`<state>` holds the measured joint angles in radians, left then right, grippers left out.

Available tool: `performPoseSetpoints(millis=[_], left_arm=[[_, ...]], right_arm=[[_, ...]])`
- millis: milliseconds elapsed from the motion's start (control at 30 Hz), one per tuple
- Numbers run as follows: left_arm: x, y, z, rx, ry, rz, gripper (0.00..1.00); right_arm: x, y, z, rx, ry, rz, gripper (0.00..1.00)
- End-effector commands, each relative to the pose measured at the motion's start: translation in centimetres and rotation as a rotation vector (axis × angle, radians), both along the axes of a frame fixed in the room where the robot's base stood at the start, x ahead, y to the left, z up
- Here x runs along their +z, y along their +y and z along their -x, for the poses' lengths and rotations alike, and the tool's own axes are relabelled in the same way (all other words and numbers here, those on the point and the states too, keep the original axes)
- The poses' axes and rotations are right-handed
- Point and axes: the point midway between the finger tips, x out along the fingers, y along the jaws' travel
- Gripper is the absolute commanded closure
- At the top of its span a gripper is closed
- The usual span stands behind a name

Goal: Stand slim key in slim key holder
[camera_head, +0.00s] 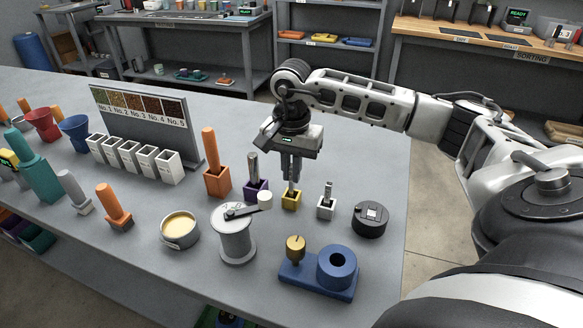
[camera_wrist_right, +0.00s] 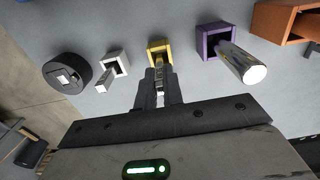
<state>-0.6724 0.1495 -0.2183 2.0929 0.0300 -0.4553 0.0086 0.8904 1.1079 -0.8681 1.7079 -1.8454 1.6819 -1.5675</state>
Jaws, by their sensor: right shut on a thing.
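My right gripper (camera_head: 291,180) points straight down over a small yellow square holder (camera_head: 291,201), which I take to be the slim key holder. It is shut on a thin metallic piece, the slim key, mostly hidden by the fingers. In the right wrist view the key (camera_wrist_right: 160,91) shows as a bright sliver between the fingers, in line with the yellow holder (camera_wrist_right: 154,45). I cannot tell whether its lower end is inside the opening. My left gripper is not in view.
A purple holder (camera_head: 256,193) with a metal cylinder stands left of the yellow one, and a white holder (camera_head: 326,209) with a small metal key stands right. A dark round device (camera_head: 370,219), a grey canister with crank (camera_head: 236,240) and a blue fixture (camera_head: 318,277) are nearby.

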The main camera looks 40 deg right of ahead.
Motion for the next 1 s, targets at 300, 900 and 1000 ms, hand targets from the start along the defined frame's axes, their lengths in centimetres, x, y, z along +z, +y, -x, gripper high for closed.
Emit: performPoseSetpoints(millis=[300, 900, 1000], left_arm=[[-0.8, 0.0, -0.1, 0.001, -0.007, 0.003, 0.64], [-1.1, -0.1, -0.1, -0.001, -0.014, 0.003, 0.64], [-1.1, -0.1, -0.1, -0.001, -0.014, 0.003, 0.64]], right_arm=[[-1.5, 0.0, 0.0, 0.0, 0.0, 0.0, 1.0], [-2.6, 0.0, 0.0, 0.0, -0.001, 0.0, 0.66], [-2.6, 0.0, 0.0, 0.0, 0.0, 0.0, 0.66]])
